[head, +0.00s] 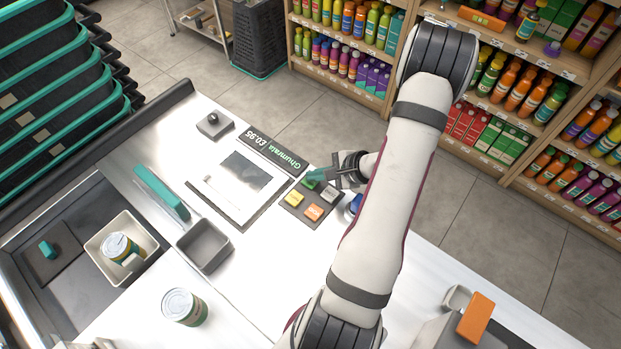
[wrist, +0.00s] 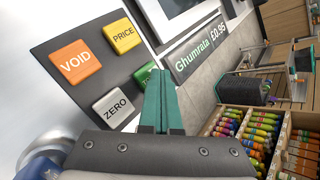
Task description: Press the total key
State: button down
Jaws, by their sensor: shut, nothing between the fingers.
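The dark keypad (wrist: 75,30) bears an orange VOID key (wrist: 76,63), a yellow PRICE key (wrist: 122,36), a grey ZERO key (wrist: 115,106) and a green key (wrist: 145,73). I cannot tell whether the fingertips touch the green key.
A display reading Ghumrata £0.95 (head: 272,150) stands beside the keypad, behind a weighing plate (head: 220,196). A grey tray (head: 204,246), a can (head: 184,307) and a white bin (head: 122,281) holding another can are at left. A blue round object (head: 353,206) sits close to my gripper.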

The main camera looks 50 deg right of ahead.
aim_at(315, 182)
jog(key=shift+r, duration=0.8)
jog(key=shift+r, duration=2.5)
